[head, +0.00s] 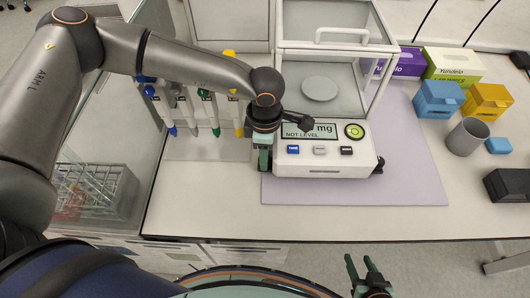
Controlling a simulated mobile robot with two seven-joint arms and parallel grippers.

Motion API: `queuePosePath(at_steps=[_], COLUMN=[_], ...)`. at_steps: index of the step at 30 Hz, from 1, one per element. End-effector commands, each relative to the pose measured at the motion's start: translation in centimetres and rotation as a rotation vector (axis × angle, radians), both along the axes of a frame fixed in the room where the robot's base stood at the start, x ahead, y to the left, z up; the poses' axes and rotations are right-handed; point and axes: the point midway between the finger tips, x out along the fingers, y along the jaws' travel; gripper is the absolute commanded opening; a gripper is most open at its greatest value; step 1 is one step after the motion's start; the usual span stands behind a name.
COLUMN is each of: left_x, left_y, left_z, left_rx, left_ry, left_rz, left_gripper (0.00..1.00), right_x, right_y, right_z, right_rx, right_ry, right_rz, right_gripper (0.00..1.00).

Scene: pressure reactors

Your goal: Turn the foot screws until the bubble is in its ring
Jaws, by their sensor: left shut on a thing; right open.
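The balance (322,162) is white with a glass draft shield and a round pan (319,89). Its display (300,131) reads "NOT LEVEL" beside "mg". The round green bubble level (355,131) sits right of the display; the bubble is too small for me to place it against its ring. My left gripper (264,160) is at the balance's front left corner, shut on the left foot screw, which it hides. The dark right foot screw (379,165) shows at the front right corner. My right gripper (365,265) is open and empty, below the table's front edge.
A lilac mat (420,185) lies under the balance. Pipettes (190,105) hang on a stand at left. Blue (438,98) and yellow (487,101) boxes, a grey cup (467,137) and a black block (508,185) stand at right. The mat's front right is clear.

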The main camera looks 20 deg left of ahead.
Motion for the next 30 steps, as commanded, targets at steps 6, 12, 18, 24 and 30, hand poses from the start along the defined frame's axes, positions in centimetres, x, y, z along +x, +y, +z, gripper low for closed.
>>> queuePosePath(at_steps=[6,12,18,24,30], left_x=[0.03,0.01,0.03,0.01,0.01], left_y=[-0.05,-0.02,-0.03,-0.02,-0.02], left_z=[-0.12,0.05,0.05,0.04,0.08], left_rx=[-0.002,-0.001,-0.001,0.000,0.000], left_ry=[-0.001,-0.001,-0.001,-0.001,-0.001], left_rz=[-0.107,-0.118,-0.117,-0.117,-0.117], left_gripper=[0.00,0.00,0.50,0.68,0.68], right_x=[0.01,0.01,0.00,0.00,0.00], right_y=[0.00,-0.01,-0.01,-0.02,-0.01], right_z=[-1.20,-1.09,-1.10,-1.11,-1.12], right_rx=[0.000,0.000,0.000,0.000,0.000], right_ry=[0.000,0.000,0.000,0.000,0.000], right_rz=[0.000,0.000,0.000,0.000,0.000], right_gripper=[0.50,0.50,0.50,0.50,0.50])
